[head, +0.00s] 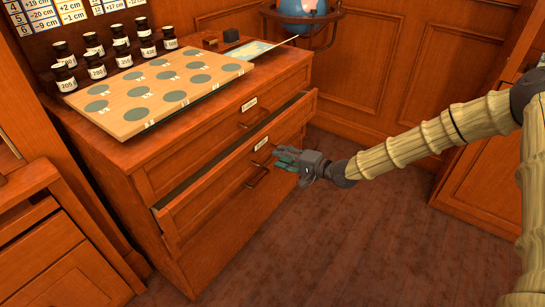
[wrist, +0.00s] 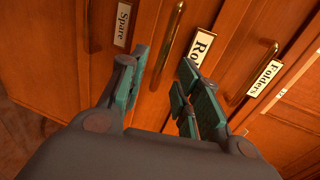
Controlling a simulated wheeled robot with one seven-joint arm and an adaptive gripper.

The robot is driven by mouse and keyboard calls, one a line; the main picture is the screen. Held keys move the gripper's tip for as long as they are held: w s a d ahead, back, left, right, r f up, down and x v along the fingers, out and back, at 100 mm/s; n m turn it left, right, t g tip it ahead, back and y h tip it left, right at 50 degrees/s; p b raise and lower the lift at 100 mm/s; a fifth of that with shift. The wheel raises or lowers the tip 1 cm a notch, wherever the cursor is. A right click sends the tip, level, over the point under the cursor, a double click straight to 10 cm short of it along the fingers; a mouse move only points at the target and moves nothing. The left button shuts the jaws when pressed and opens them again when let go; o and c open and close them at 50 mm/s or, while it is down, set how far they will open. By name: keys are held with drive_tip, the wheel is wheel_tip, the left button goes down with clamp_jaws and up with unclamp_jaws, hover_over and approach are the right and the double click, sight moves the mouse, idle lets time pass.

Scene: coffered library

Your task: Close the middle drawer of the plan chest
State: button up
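The plan chest (head: 215,249) is wooden with stacked drawers. Its middle drawer (head: 208,192) stands pulled out, with a dark gap along its top edge; the top drawer (head: 190,159) looks shut. The middle drawer has a white label (head: 261,143), partly hidden in the wrist view, where "Ro" reads (wrist: 201,47). My gripper (head: 278,158) is in front of the middle drawer near its handle. In the wrist view my gripper (wrist: 164,68) has its fingers apart with nothing between them. The drawer's brass handle (wrist: 172,28) shows just beyond the fingertips; I cannot tell whether they touch.
A board with grey-green discs (head: 160,88) and several dark labelled bottles (head: 95,65) stand on the chest top. A globe (head: 300,8) is behind at the right. A wooden cabinet (head: 40,240) stands at the left. The floor (head: 350,240) before the chest is clear.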

drive_tip(key=shift+b+x, duration=0.3)
drive_tip(key=shift+x, duration=1.95)
drive_tip(key=shift+c, duration=0.5)
clamp_jaws()
